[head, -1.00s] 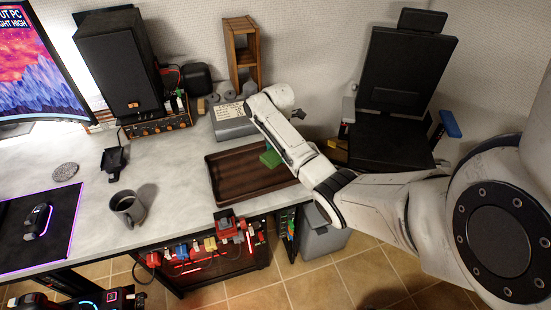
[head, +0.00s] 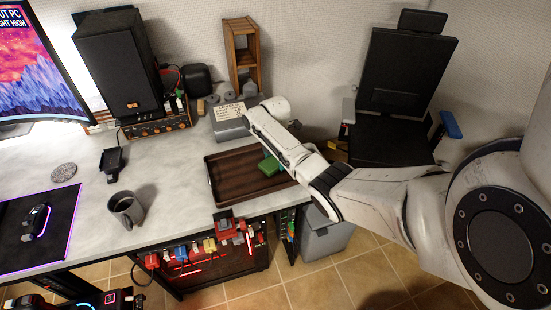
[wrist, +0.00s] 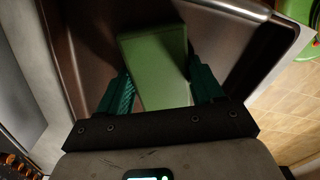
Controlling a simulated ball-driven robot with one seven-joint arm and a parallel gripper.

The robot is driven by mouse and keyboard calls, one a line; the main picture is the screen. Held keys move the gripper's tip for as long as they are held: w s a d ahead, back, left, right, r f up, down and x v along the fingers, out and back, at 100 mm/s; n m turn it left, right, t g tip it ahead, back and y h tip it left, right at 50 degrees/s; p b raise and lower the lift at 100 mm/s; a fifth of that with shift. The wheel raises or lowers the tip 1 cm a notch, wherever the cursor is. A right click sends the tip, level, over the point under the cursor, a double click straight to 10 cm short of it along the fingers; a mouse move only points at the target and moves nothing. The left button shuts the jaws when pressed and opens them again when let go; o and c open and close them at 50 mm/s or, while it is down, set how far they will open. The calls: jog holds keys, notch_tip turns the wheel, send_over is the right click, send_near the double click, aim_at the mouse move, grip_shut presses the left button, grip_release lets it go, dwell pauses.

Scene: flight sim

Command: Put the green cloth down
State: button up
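The green cloth (head: 269,166) looks like a folded block. It shows in the head view at the right part of the brown tray (head: 226,187), low over its floor or on it; I cannot tell if it touches. In the wrist view the cloth (wrist: 153,62) lies between the two teal fingers of my gripper (wrist: 160,82), a little turned, with a finger against each side. My gripper appears shut on it.
A grey box (head: 231,121) stands behind the tray, with a wooden rack (head: 243,55) further back. A black chair (head: 398,90) is at the right. The left part of the tray is bare.

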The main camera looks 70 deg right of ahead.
jog(key=o, duration=0.4)
jog(key=shift+r, duration=0.15)
